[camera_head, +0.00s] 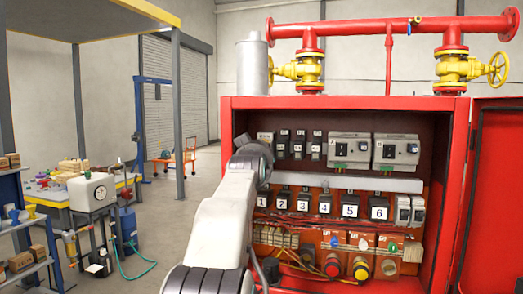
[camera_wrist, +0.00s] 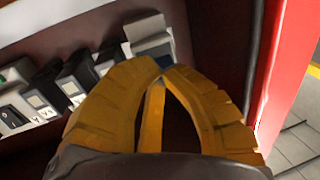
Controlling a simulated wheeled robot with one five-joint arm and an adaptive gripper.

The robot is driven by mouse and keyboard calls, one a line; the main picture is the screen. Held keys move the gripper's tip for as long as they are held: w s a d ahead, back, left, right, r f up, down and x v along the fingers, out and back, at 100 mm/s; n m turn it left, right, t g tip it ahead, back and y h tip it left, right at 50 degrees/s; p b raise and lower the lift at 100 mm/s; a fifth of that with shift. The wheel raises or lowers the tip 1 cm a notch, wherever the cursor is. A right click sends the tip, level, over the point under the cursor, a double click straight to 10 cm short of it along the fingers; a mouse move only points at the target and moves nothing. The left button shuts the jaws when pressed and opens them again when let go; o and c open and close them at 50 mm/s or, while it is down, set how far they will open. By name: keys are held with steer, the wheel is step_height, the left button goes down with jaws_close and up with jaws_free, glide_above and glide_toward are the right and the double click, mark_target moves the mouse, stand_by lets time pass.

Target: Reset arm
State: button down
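My gripper (camera_wrist: 162,68) has yellow ribbed fingers. In the wrist view the fingertips meet, with nothing visible held between them. Behind them are the dark inside of the red cabinet and a row of black and grey breakers (camera_wrist: 75,80) to the left. In the head view my white arm reaches up and forward to the left side of the open red cabinet (camera_head: 228,125). The arm's dark wrist is at the cabinet's left edge, and the fingers are hidden there. I cannot tell whether the gripper touches anything.
The cabinet holds numbered black switches (camera_head: 350,205), grey modules (camera_head: 397,150) and coloured buttons (camera_head: 361,268). Its red door (camera_head: 500,190) stands open at the right. Yellow valves (camera_head: 306,70) sit above. A cluttered workbench (camera_head: 58,196) and blue shelf (camera_head: 28,240) stand left. Floor between is partly clear.

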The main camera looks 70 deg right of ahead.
steer(key=shift+f, duration=0.1)
stand_by(0.7)
steer(key=a+f+g+y, duration=0.15)
steer(key=f+y, duration=0.25)
steer(key=f, duration=0.7)
steer(key=a+f+y, duration=0.2)
steer(key=f+y, duration=0.1)
steer(key=f, duration=0.7)
steer(key=s+a+f+y, duration=0.2)
steer(key=a+f+y, duration=0.2)
steer(key=a+f, duration=0.45)
steer(key=w+a+f+n+y, duration=0.2)
steer(key=a+f, duration=0.1)
steer(key=a, duration=0.5)
steer(key=w+a+f+n+y, duration=0.1)
steer(key=w+a+f, duration=0.15)
steer(key=a, duration=0.65)
steer(key=w+a+f+n+y, duration=0.15)
steer(key=a+f, duration=0.25)
steer(key=a, duration=0.4)
steer(key=w+a+r+n+t+y, duration=0.1)
steer(key=a+n, duration=1)
steer(key=a, duration=1.1)
steer(key=shift+w+a+r+t+y, duration=0.2)
steer(key=shift+w+r+t+y, duration=0.2)
steer(key=shift+t+y, duration=0.15)
